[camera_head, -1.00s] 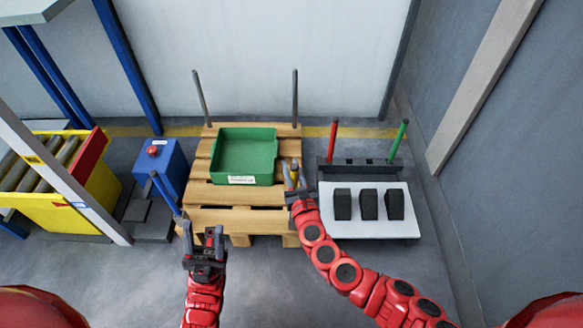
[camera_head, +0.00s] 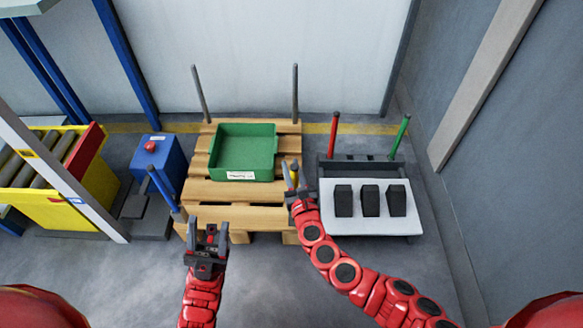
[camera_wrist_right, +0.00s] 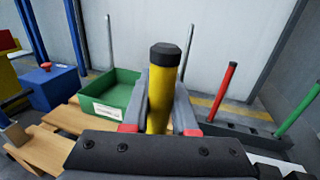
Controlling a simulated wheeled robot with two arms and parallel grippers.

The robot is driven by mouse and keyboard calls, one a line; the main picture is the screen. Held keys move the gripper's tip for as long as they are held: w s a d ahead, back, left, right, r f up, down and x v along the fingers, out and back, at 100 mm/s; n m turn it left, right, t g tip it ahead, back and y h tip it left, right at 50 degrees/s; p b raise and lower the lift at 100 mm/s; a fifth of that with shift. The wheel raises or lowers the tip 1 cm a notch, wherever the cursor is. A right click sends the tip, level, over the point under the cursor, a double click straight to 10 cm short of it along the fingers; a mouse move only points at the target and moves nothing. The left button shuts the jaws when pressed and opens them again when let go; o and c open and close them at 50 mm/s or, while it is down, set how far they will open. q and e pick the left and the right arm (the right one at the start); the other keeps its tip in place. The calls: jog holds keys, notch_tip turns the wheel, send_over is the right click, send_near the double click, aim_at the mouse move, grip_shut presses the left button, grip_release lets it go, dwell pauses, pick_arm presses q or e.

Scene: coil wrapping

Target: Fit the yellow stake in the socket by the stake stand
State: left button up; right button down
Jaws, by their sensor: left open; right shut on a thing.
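The yellow stake (camera_wrist_right: 162,85) has a black cap and stands upright between the fingers of my right gripper (camera_wrist_right: 158,118). In the head view my right gripper (camera_head: 294,184) is shut on the yellow stake (camera_head: 294,171) at the right edge of the pallet, beside the stake stand (camera_head: 362,164). The stake's lower end and the socket under it are hidden by the gripper. My left gripper (camera_head: 207,238) is open and empty at the front left of the pallet. The stand is a dark rack carrying a red stake (camera_head: 334,133) and a green stake (camera_head: 400,136).
The wooden pallet (camera_head: 232,216) carries a green tray (camera_head: 244,172). Grey posts rise at its back corners, and a blue stake (camera_head: 162,186) leans at its front left. A white board (camera_head: 370,226) with black blocks lies right of my right gripper. A blue box with a red button stands left.

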jog(key=shift+f+b, duration=0.45)
jog(key=shift+f, duration=0.15)
jog(key=c, duration=0.6)
grip_release()
jog(key=shift+s, duration=0.1)
jog(key=p+v, duration=0.3)
jog(key=v, duration=1.4)
jog(key=shift+s+d, duration=0.15)
jog(key=shift+f, duration=0.1)
